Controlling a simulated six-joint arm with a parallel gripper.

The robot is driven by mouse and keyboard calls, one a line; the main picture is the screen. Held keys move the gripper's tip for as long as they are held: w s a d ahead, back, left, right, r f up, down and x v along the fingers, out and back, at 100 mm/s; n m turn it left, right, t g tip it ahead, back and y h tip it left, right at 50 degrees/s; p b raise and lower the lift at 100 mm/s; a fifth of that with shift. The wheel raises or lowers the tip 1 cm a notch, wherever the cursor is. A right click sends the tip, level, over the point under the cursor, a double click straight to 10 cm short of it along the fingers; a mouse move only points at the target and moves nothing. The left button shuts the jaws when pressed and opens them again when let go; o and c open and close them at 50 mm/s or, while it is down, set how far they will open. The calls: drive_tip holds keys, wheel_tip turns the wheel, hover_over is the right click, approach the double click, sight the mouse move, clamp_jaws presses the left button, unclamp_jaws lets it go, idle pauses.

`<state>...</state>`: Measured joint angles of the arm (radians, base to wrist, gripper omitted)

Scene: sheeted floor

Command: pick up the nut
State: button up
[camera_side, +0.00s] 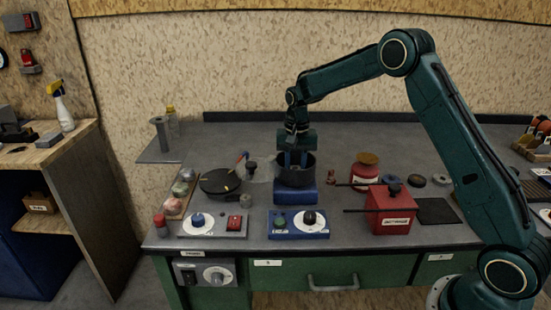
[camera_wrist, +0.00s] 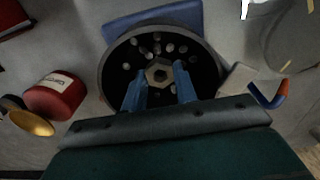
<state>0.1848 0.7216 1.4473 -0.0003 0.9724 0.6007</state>
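The nut (camera_wrist: 158,74) is a small grey-brown hexagonal piece with a hole, in the middle of a round black bowl (camera_wrist: 108,72) in the wrist view. Pale round spots surround it on the bowl's floor. In the side view the bowl (camera_side: 296,181) stands on a blue base (camera_side: 295,196), and its wall hides the nut. My gripper (camera_side: 295,163) points down at the bowl's mouth. In the wrist view my gripper (camera_wrist: 159,72) has its two blue fingers apart, one on each side of the nut. I cannot tell how far above the nut the fingertips are.
A black pan (camera_side: 219,182) lies left of the bowl. A red jar (camera_side: 365,176) and a red box (camera_side: 391,212) with rods stand to the right. Bare grey bench shows behind the bowl.

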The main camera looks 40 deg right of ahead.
sight(295, 168)
drive_tip(key=shift+r, duration=0.2)
drive_tip(key=shift+c, duration=0.2)
wheel_tip(295, 168, up, 20)
drive_tip(key=shift+f, duration=0.15)
idle(0.5)
drive_tip(key=shift+a+f, duration=0.1)
idle(0.5)
